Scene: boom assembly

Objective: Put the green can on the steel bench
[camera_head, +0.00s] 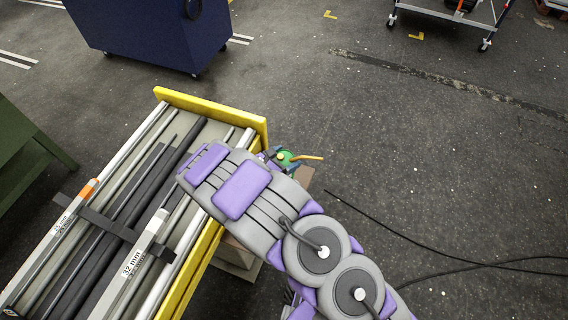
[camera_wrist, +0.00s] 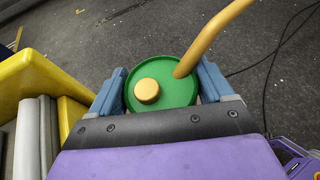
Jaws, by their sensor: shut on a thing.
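The green can (camera_wrist: 185,93) is between the two blue fingers of my gripper (camera_wrist: 162,92) in the wrist view. Its round green top faces the camera, with a yellow cap (camera_wrist: 147,90) and a curved yellow spout (camera_wrist: 212,38) pointing up and right. My gripper is shut on it. In the head view the can (camera_head: 284,158) shows just past the end of my arm, beside the yellow end of a rack, and my arm hides much of my gripper (camera_head: 272,157). I cannot tell whether the can touches anything below. I cannot identify a steel bench for certain.
A yellow-edged rack (camera_head: 215,108) holding bars and tubes lies at left, partly under my arm. A dark blue cabinet (camera_head: 145,30) stands behind it, and a green structure (camera_head: 22,150) at far left. A wheeled cart (camera_head: 460,14) is at upper right. A black cable (camera_head: 400,238) crosses otherwise open floor.

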